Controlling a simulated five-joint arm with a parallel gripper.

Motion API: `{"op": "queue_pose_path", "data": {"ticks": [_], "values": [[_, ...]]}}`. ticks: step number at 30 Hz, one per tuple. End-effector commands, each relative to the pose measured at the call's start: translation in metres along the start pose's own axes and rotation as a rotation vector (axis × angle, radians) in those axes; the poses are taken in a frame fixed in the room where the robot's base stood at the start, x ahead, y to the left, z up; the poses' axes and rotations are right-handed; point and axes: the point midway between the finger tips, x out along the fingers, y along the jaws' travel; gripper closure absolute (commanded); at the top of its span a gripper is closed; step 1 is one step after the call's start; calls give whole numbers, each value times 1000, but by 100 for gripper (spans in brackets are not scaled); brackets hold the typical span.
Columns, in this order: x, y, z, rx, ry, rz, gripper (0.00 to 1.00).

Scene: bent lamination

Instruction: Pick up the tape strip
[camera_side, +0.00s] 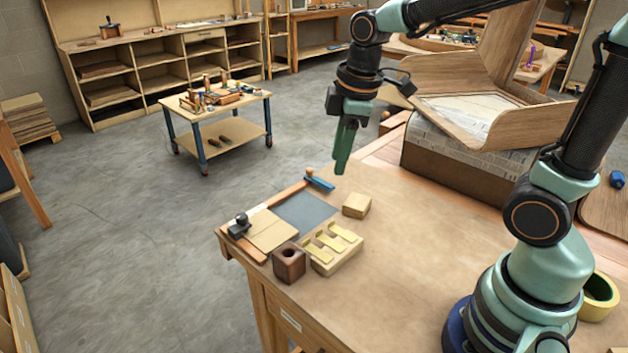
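Pale yellow tape strips (329,241) lie side by side across a light wooden block (345,257) near the front left corner of the workbench. Their ends bend over the block's near side. My gripper (341,167) points down above the bench's far left edge, higher than the strips and apart from them. Its green fingers overlap from this angle, so I cannot tell their gap. I see nothing held at the tips.
A dark wooden block with a hole (289,263) stands just left of the strip block. A small wooden block (356,205), a grey pad (304,213) and a blue-handled tool (320,181) lie behind. A curved wood form (470,150) stands at back right. A yellow tape roll (600,297) is beside my base. The bench middle is clear.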

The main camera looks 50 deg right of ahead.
Motion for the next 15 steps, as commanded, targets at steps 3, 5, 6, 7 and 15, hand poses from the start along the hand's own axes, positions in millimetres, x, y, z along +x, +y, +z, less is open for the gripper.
{"op": "queue_pose_path", "data": {"ticks": [3,5,6,7,15], "values": [[24,7,-12,-232,-53,-71,62],[36,10,-17,-345,-70,-106,62],[43,11,-20,-414,-80,-129,62],[49,12,-22,-462,-85,-145,62],[79,14,-31,-716,-102,-231,62]]}}
